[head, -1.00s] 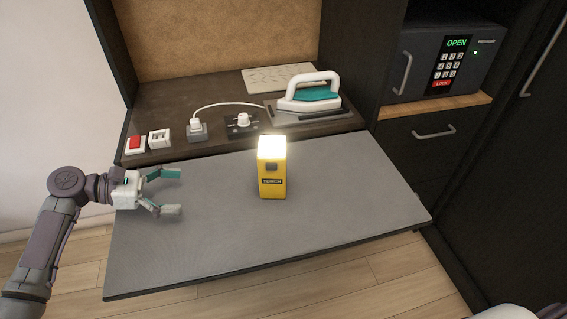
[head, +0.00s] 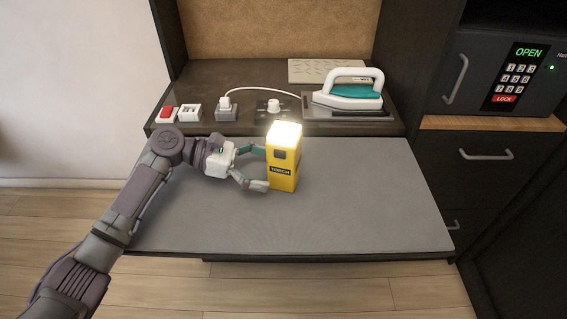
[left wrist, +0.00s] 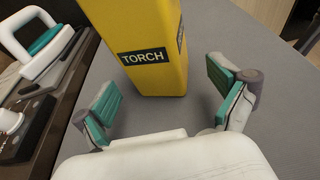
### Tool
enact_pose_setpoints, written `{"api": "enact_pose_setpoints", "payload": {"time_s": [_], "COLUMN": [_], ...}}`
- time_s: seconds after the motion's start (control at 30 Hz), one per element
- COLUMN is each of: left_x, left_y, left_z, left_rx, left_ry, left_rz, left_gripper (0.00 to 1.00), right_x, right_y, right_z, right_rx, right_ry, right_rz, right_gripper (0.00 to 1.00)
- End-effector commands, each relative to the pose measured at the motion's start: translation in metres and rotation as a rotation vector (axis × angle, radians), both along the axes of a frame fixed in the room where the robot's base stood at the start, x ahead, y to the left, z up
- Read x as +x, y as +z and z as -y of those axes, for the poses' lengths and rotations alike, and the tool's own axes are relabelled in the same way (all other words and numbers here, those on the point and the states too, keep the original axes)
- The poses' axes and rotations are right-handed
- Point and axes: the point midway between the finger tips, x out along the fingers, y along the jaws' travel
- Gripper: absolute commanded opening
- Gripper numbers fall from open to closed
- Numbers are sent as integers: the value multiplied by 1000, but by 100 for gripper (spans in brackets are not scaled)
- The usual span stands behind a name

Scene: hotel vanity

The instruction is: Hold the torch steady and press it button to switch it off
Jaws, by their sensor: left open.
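The yellow torch (head: 284,172) stands upright on the grey pull-out surface (head: 350,215), its top glowing bright. Its dark button (head: 280,155) is on the upper front face, above the black TORCH label. In the left wrist view the open fingers (left wrist: 170,95) are spread wide, with nothing between the pads. My right gripper is not in view.
Behind, a dark shelf holds a red switch (head: 167,114), a white socket (head: 189,113), a plug (head: 226,108), a dial (head: 273,106) and an iron (head: 349,92). A safe (head: 505,75) stands at the right. The surface right of the torch is clear.

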Motion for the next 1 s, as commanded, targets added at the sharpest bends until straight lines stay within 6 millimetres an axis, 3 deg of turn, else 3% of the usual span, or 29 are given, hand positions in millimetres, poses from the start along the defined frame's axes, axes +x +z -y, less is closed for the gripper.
{"api": "enact_pose_setpoints", "payload": {"time_s": [0.03,0.3,0.67,0.7,1.0], "left_x": [-1,-1,0,0,0], "left_y": [4,-7,-10,-10,-10], "left_z": [8,30,34,34,34], "left_rx": [-1,0,1,1,1], "left_ry": [-1,0,0,0,0], "left_rz": [-6,-5,-4,-4,-4], "left_gripper": [97,97,97,95,49], "right_x": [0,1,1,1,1], "right_y": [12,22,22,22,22], "right_z": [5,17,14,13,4], "right_rx": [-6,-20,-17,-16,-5], "right_ry": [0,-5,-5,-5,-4], "right_rz": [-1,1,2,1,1], "right_gripper": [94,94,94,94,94]}}
